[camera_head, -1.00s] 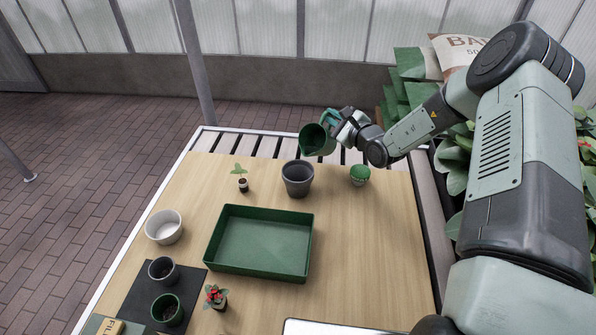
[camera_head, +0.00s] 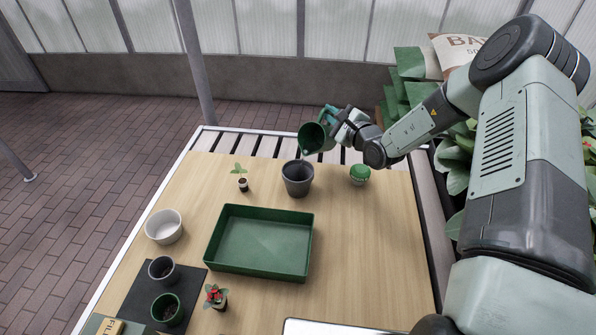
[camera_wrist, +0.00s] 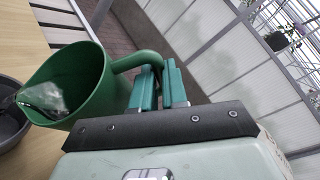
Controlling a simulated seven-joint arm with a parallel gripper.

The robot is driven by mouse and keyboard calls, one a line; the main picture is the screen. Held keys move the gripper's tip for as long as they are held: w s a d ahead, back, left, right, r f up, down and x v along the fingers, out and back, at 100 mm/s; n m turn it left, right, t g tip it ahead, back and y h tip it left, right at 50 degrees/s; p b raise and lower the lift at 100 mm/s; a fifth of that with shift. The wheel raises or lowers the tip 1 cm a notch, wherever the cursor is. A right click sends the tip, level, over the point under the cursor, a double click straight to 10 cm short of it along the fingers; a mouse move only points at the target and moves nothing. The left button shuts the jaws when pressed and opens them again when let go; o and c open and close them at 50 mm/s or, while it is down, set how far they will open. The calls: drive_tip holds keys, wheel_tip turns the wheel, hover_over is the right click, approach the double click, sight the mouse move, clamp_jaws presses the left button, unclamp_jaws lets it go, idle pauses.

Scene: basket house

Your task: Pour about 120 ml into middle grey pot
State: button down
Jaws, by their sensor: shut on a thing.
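My gripper (camera_head: 329,116) is shut on the handle of a green jug (camera_head: 312,138). The jug is held tilted, its mouth toward the lower left, above the grey pot (camera_head: 298,180) at the back middle of the table. In the wrist view the jug (camera_wrist: 85,80) shows some clear liquid near its lip, and my gripper's teal fingers (camera_wrist: 155,88) close on the handle. Part of the grey pot (camera_wrist: 10,120) shows under the lip at the left edge. I cannot tell how much liquid is in the pot.
A green-topped small pot (camera_head: 360,175) stands right of the grey pot, and a seedling (camera_head: 242,180) stands left. A green tray (camera_head: 262,272) lies in front. A white bowl (camera_head: 164,227), dark pot (camera_head: 163,270) and red-flowered plant (camera_head: 215,296) are nearer.

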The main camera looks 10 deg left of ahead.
sight(326, 127)
drive_tip(key=shift+s+a+r+n+t, duration=0.25)
drive_tip(key=shift+s+r+n, duration=0.25)
drive_tip(key=shift+r+n, duration=0.05)
drive_tip(key=shift+s+a+r+n+t, duration=0.25)
drive_tip(key=shift+s+r+n, duration=0.2)
drive_tip(key=shift+r+n, duration=0.1)
idle(1.5)
drive_tip(key=w+f+m, duration=0.1)
drive_tip(key=w+d+f+m+g, duration=0.1)
drive_tip(key=f+m, duration=0.1)
drive_tip(key=shift+w+d+f, duration=0.2)
drive_tip(key=shift+w+f, duration=0.05)
drive_tip(key=shift+w, duration=0.15)
drive_tip(key=shift+w+d+f+m+g, duration=0.2)
drive_tip(key=shift+w+f+m+g, duration=0.15)
drive_tip(key=shift+f+m, duration=0.2)
drive_tip(key=shift+w+d+f+m+g, duration=0.15)
drive_tip(key=shift+w+f+m+g, duration=0.1)
drive_tip(key=shift+w+f+m, duration=0.25)
drive_tip(key=shift+w+d+f+g, duration=0.1)
drive_tip(key=shift+d+f+g, duration=0.05)
drive_tip(key=shift+f+g, duration=0.2)
drive_tip(key=shift+w+f, duration=0.1)
idle(0.6)
